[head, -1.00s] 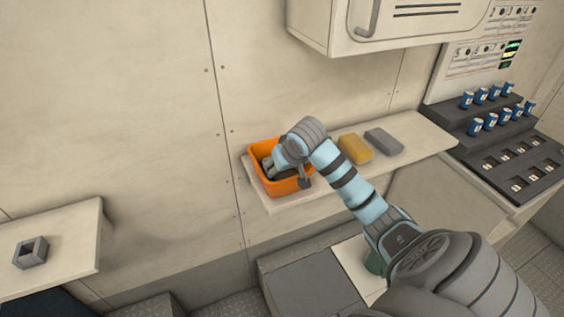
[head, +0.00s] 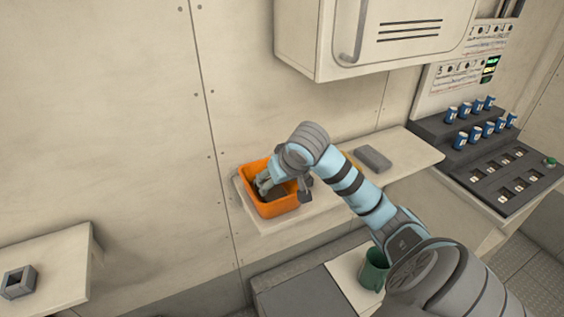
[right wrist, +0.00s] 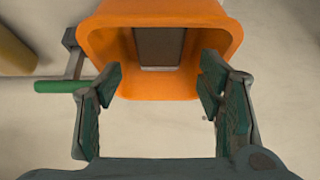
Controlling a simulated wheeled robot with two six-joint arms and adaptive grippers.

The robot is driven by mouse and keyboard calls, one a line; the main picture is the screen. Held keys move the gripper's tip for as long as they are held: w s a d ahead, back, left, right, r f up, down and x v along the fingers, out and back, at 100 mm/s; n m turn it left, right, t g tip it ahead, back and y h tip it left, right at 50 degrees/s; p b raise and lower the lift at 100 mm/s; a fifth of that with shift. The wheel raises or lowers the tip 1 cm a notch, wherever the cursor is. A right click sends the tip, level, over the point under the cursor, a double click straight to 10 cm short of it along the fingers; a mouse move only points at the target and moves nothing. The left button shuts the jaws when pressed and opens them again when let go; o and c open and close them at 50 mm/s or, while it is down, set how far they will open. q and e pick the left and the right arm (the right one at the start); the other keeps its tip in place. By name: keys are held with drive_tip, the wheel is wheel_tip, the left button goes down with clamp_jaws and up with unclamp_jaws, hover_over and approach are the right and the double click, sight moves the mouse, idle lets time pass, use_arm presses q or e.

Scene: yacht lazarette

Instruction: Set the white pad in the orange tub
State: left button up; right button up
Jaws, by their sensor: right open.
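The orange tub (head: 272,209) stands at the left end of the shelf, and it also shows in the right wrist view (right wrist: 160,14). A dark grey-brown block (right wrist: 160,43) with a pale strip along its near edge lies inside it. I cannot tell whether this is the white pad; no plainly white pad shows elsewhere. My right gripper (right wrist: 158,92) is open, with nothing between its fingers. In the head view my right gripper (head: 264,184) reaches over the tub, and my wrist hides part of the tub. My left gripper is in no frame.
A grey block (head: 373,159) lies on the shelf (head: 415,153); a yellow block (right wrist: 14,52) is mostly hidden behind my arm. A green-handled tool (right wrist: 72,86) is beside the tub. A green cup (head: 374,270) stands lower down. A cabinet (head: 300,40) hangs above.

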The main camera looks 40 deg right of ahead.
drive_tip(key=v, duration=0.5)
drive_tip(key=shift+p, duration=0.3)
drive_tip(key=shift+f, duration=0.1)
